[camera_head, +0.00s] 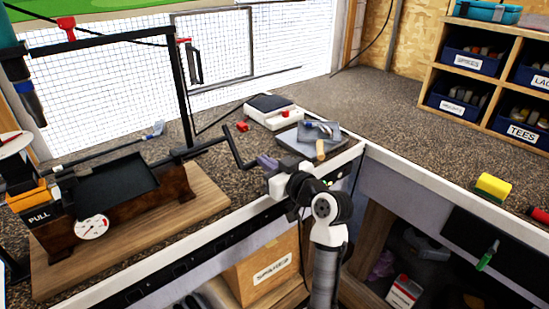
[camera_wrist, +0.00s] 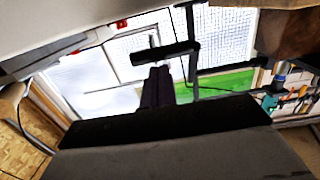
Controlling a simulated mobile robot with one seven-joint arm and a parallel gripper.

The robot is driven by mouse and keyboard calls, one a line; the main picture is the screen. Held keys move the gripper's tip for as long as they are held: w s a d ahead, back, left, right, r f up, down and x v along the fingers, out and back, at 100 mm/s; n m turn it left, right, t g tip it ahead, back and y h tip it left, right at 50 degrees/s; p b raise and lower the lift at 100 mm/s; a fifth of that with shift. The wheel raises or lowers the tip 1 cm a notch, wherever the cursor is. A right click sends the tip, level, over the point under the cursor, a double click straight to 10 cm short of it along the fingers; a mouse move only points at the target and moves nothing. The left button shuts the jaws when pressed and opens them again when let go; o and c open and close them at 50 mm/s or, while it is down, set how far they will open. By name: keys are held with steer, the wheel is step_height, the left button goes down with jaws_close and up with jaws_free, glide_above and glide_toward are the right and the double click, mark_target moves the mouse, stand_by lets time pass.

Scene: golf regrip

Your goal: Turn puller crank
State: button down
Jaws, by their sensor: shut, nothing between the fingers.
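The puller (camera_head: 120,195) stands on a wooden board at the left of the bench, with a dark tray, a round dial and a PULL label. Its black crank (camera_head: 213,145) sticks out from its right end, with an arm angling down to a handle beside my gripper. My gripper (camera_head: 264,162), with dark purple fingers, is shut and empty at the handle's right end. In the wrist view the fingers (camera_wrist: 158,85) point at a black bar of the crank (camera_wrist: 165,53), very close to it. I cannot tell whether they touch.
A white scale (camera_head: 272,112) and a grey tray with small tools lie behind my gripper. A red block (camera_head: 242,127) is on the bench. Labelled bins (camera_head: 465,62) stand at the back right. A dark post frame rises behind the puller. The right bench top is mostly clear.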

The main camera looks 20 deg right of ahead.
mark_target(261, 179)
steer(key=shift+w+f, duration=0.1)
steer(key=shift+f, duration=0.05)
steer(key=shift+w+a+f+b, duration=0.1)
steer(key=shift+f+b, duration=0.4)
steer(key=shift+b, duration=0.6)
steer(key=b, duration=0.2)
steer(key=f+t+b, duration=0.1)
steer(key=b, duration=0.1)
steer(key=shift+w+a+f, duration=0.1)
steer(key=shift+w+a, duration=0.05)
steer(key=shift+w, duration=0.2)
steer(key=shift+w+a+f+b, duration=0.3)
steer(key=shift+w+f+b, duration=0.2)
steer(key=shift+w+b, duration=0.55)
steer(key=shift+s, duration=0.2)
steer(key=shift+s+r, duration=0.1)
steer(key=shift+r, duration=0.1)
